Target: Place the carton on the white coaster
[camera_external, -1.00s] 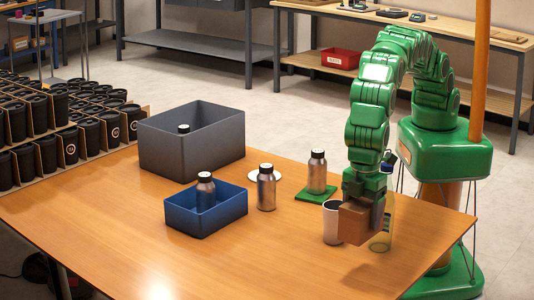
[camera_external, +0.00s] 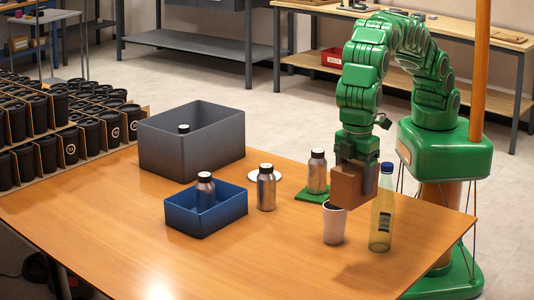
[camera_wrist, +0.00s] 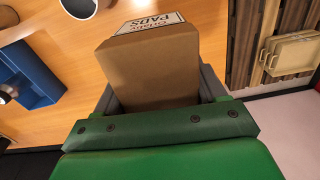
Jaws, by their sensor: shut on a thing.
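The brown carton (camera_external: 347,186) is held in the air in my gripper (camera_external: 354,172), which is shut on it. In the wrist view the carton (camera_wrist: 152,68) sits between the two fingers, with a white label on its far end. The white coaster (camera_external: 265,176) lies flat on the table, left of my gripper and farther back. A silver bottle (camera_external: 266,190) stands in front of it and hides part of it; whether the bottle touches the coaster I cannot tell.
A white cup (camera_external: 334,226) and a yellowish bottle with a blue cap (camera_external: 382,215) stand near my gripper. A blue bin (camera_external: 226,213) and a grey bin (camera_external: 215,150) are at left. The front table is clear.

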